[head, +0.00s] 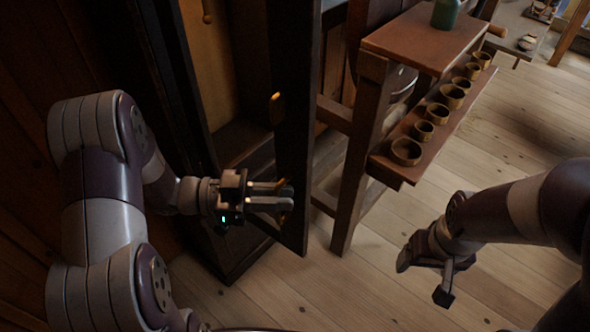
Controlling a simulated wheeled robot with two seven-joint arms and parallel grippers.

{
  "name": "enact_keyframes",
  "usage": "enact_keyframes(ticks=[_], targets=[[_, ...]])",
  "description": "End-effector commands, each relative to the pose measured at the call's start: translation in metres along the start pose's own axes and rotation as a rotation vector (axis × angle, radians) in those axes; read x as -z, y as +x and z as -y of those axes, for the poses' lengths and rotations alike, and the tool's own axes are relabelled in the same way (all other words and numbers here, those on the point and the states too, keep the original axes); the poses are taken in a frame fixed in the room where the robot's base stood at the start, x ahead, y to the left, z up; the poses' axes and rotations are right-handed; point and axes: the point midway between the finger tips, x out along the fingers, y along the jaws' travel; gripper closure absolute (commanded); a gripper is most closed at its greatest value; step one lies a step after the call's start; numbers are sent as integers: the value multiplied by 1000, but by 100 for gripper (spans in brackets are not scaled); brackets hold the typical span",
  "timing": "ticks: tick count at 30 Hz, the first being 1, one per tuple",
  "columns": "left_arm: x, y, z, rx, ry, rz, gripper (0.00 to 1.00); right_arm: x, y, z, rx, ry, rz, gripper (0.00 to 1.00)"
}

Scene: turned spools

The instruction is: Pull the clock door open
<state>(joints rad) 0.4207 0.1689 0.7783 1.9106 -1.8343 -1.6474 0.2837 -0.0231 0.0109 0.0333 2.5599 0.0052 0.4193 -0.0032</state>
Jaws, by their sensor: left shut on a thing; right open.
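The tall dark clock case (190,75) stands at the left of the head view, with a lighter interior. Its dark clock door (291,110) stands swung out from the case, leaving a wide gap into the interior. My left gripper (286,196) is shut on the door low down, at a small brass-coloured part between its fingers; the fingers partly hide what they hold. My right gripper (424,278) is open and empty over the floor at the lower right, well away from the clock.
A wooden stand (362,150) is close to the right of the door. Its lower shelf (415,160) holds several small wooden bowls, and a green bottle (446,13) stands on its top. The plank floor (350,290) in front is clear.

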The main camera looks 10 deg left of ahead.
Motion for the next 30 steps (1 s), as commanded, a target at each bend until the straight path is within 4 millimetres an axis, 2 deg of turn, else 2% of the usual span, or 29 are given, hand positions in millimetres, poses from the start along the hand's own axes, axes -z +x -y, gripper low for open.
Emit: enact_keyframes(ticks=[9, 23, 24, 25, 30], targets=[[2, -19, -18, 4, 1, -2, 100, 1, -10, 0, 0, 0, 0, 19], [0, -22, -20, 4, 2, -1, 100, 1, -10, 0, 0, 0, 0, 19], [0, -22, -20, 4, 2, -1, 76, 1, -10, 0, 0, 0, 0, 19], [0, -22, -20, 4, 2, -1, 71, 1, -10, 0, 0, 0, 0, 19], [0, -22, -20, 4, 1, 0, 71, 1, -10, 0, 0, 0, 0, 19]])
